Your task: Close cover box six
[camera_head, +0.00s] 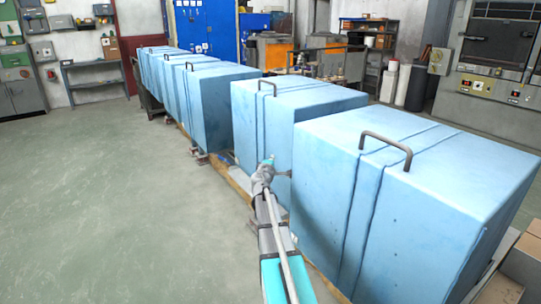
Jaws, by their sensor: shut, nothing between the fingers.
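Several large light-blue cover boxes stand in a row running from the near right to the far left. The nearest box (325,190) is largest, with a dark handle (386,145) on its top edge. The second box (258,125) stands behind it, also with a dark handle (267,85). More boxes (215,95) continue beyond. No number is readable, so I cannot tell which is box six. My gripper (287,174) is small in view, shut and empty, by the gap between the two nearest boxes. I cannot tell whether it touches either one.
Open green floor (90,180) lies left of the row. Wooden boards (235,178) run along the boxes' base. Cardboard boxes (522,270) sit at the lower right. A control panel (500,92) is at the right. Blue cabinets (207,28) stand at the back.

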